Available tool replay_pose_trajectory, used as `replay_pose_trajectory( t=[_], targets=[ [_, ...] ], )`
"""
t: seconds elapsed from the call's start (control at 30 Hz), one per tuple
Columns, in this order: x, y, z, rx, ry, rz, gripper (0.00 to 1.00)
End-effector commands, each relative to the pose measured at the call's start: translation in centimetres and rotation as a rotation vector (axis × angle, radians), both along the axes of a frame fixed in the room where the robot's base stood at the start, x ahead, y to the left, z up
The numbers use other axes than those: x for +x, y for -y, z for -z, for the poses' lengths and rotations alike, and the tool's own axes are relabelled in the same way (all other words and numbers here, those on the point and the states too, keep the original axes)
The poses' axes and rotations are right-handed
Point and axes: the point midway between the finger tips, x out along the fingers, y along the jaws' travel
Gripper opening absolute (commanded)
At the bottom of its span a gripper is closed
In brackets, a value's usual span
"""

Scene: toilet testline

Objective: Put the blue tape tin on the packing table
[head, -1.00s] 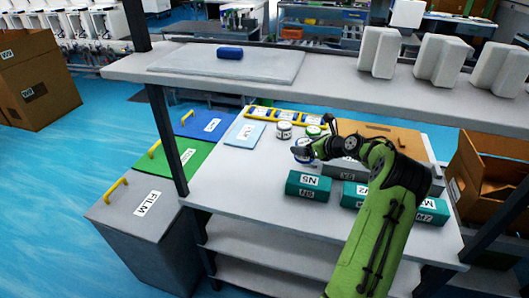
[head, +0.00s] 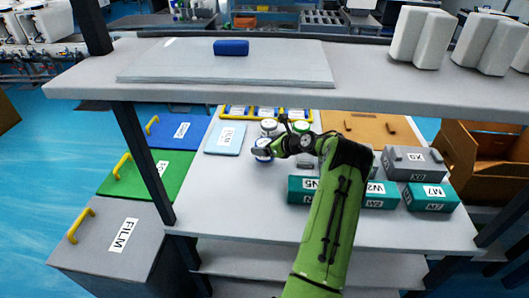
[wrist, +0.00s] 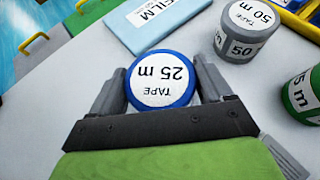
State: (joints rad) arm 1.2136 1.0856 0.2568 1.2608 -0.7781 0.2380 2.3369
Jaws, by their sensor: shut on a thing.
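The blue tape tin (wrist: 162,80) has a blue rim and a white top marked "TAPE 25 m". My gripper (wrist: 160,92) is shut on it, with one finger on each side, in the wrist view. In the head view the blue tape tin (head: 263,147) shows at the end of my green arm, at my gripper (head: 264,151), over the packing table (head: 240,205). Whether its base touches the table top is hidden.
A grey 50 m tin (wrist: 245,30) and a green tin (wrist: 302,92) stand close on the right in the wrist view. A light blue film pad (head: 226,138) lies to the left. Teal boxes (head: 432,198) stand at the right. A shelf (head: 90,85) spans above.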

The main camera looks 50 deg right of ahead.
Motion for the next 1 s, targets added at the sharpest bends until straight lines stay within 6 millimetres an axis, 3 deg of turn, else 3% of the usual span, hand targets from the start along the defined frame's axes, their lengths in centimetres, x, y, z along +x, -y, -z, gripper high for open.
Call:
replay_pose_trajectory(
  t=[0.07, 0.37, 0.4, 0.53, 0.8, 1.0],
  targets=[
    [0.0, 0.0, 1.6, 0.001, 0.001, 0.0, 0.38],
    [0.0, 0.0, 1.7, 0.0, 0.002, 0.0, 0.38],
    [0.0, 0.0, 1.8, 0.0, 0.0, 0.0, 0.82],
    [0.0, 0.0, 1.8, 0.0, 0.0, 0.0, 1.0],
    [-0.3, 0.1, 1.3, 0.0, -0.001, 0.002, 1.0],
    [-4.4, 0.6, -1.1, 0.001, -0.001, 0.006, 1.0]
  ],
)
